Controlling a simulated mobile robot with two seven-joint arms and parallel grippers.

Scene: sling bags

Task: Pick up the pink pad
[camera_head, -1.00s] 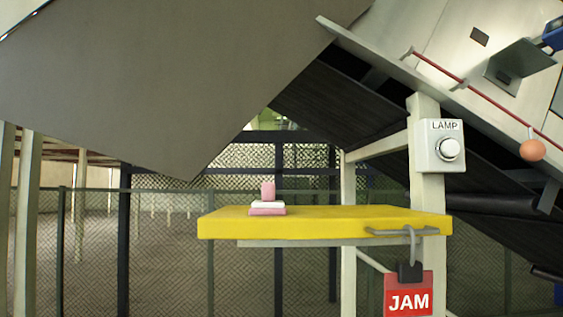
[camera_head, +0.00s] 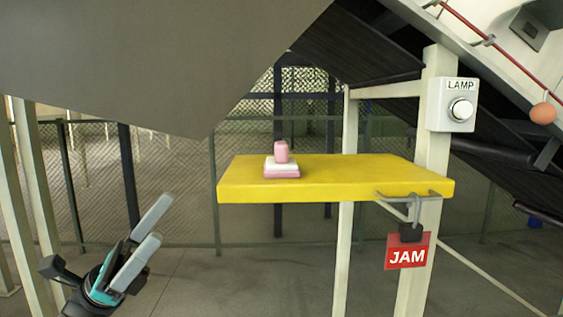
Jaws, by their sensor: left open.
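A small pink block, which looks like the pink pad (camera_head: 281,151), stands on a white layer (camera_head: 282,163) over a wider pink base (camera_head: 282,173). This little stack sits on the left part of a yellow shelf (camera_head: 350,184). I cannot tell whether the pink base is a separate pad. My left gripper (camera_head: 155,228) is at the lower left, with its two grey fingers apart and nothing between them. It is lower than the shelf and left of it, well apart from the stack. My right gripper is not in view.
A lamp box (camera_head: 455,104) is on the post right of the shelf. A red JAM tag (camera_head: 408,251) hangs from a hook bar (camera_head: 412,194) at the shelf's front. A large grey panel (camera_head: 150,55) slopes overhead. The shelf top right of the stack is clear.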

